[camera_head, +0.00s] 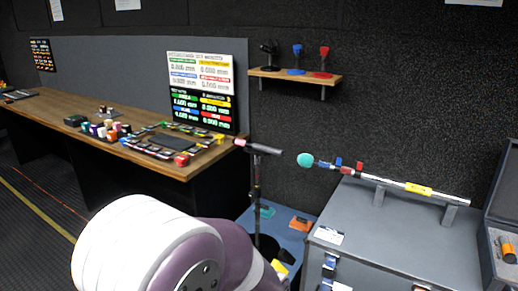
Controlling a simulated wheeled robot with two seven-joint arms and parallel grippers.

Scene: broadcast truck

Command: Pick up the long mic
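A long, thin mic (395,184) lies across the grey flight case at the right, raised on small supports. It has a teal round tip (304,160) at its left end, blue and red bands, a pale shaft and a yellow label (418,189). A shorter dark mic (258,147) with a pinkish end sits on an upright stand left of it. I cannot tell for certain which is the long mic. A white and purple link of my own arm fills the lower middle and hides part of the floor. Neither gripper shows.
The grey flight case (395,245) has an open foam-lined case (502,215) at its right. A wooden desk (60,108) with several coloured items runs along the left. A wall shelf (295,75) holds small stands. A blue mat (288,222) lies behind my arm.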

